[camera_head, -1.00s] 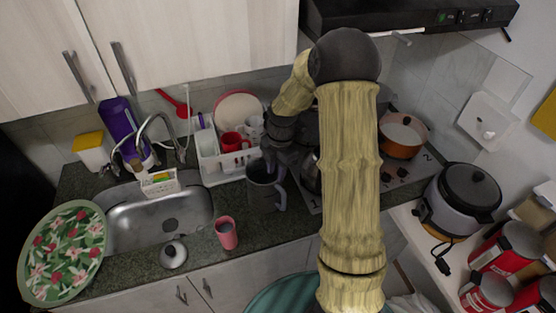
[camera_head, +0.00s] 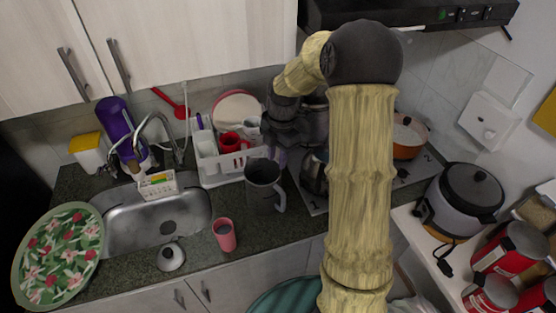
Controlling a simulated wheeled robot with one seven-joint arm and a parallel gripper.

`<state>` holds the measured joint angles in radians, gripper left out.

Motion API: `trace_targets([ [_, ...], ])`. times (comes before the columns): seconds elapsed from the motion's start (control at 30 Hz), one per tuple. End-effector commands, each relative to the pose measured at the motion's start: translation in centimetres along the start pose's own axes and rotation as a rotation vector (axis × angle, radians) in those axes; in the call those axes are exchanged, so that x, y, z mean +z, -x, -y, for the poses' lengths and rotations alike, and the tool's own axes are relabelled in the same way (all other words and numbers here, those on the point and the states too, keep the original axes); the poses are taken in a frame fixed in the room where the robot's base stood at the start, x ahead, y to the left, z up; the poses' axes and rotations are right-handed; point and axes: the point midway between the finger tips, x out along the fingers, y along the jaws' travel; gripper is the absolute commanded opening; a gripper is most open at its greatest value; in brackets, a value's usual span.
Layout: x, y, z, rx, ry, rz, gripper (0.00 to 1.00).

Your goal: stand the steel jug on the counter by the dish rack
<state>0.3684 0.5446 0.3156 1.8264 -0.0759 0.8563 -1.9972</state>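The grey steel jug (camera_head: 262,189) stands upright on the dark counter, just in front of the dish rack (camera_head: 213,179), with its open top facing up and its handle on the right. My gripper (camera_head: 272,133) is above and behind the jug, clear of its rim, near the right end of the rack. Its dark fingers blend with the dark things behind, so I cannot make out whether they are open or shut. The jug appears free of the gripper.
A kettle (camera_head: 313,176) stands on the stove to the right, partly behind my arm. The sink (camera_head: 150,222) is to the left.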

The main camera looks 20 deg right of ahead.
Motion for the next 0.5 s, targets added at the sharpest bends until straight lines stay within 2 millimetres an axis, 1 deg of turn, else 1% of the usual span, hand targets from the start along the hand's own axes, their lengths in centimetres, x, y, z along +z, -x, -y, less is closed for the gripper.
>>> trace_targets([
  [0.07, -0.3, 0.1, 0.2, 0.002, -0.027, 0.005, 0.32],
  [0.17, -1.0, 0.3, 0.8, 0.008, -0.117, 0.021, 0.32],
  [0.27, -2.1, 0.5, 1.7, 0.024, -0.271, 0.044, 0.32],
  [0.5, -5.0, 1.1, 4.9, 0.099, -0.736, 0.083, 0.32],
])
